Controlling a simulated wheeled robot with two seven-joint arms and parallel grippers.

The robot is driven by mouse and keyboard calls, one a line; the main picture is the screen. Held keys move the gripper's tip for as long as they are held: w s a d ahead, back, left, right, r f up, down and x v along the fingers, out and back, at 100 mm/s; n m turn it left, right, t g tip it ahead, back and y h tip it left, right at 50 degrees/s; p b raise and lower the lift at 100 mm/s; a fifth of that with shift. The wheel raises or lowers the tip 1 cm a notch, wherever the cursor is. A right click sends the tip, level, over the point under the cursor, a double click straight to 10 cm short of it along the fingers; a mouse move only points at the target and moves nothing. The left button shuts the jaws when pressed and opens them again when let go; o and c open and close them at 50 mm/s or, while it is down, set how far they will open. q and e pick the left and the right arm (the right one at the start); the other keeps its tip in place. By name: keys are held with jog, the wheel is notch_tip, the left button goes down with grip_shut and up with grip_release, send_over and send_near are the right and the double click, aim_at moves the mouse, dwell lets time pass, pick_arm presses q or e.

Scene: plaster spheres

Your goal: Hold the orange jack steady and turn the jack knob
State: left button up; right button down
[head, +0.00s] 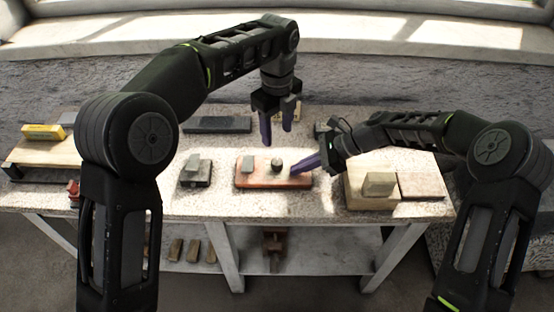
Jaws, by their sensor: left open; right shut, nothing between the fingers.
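The orange jack (262,182) is a low, flat reddish-orange body lying on the worktable, in the middle of the head view. A dark round knob (277,165) stands on its top, with a small grey block (247,164) to the left of it. My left gripper (277,136) hangs above and behind the jack, purple fingers pointing down, open and empty. My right gripper (296,170) comes in from the right, its fingers shut with nothing between them. Its tips are at the jack's right end, beside the knob; I cannot tell whether they touch the jack.
The speckled worktable (215,205) has free room in front of the jack. A grey block on a dark base (195,171) stands to the left, a pale wooden block (357,190) to the right. A dark flat bar (217,124) lies behind. A yellow box (43,132) is far left.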

aim_at(277, 162)
pick_arm(q)
notch_tip(277, 162, down, 12)
jog(key=shift+f, duration=0.1)
dwell(0.4)
jog(key=shift+c, duration=0.4)
grip_shut()
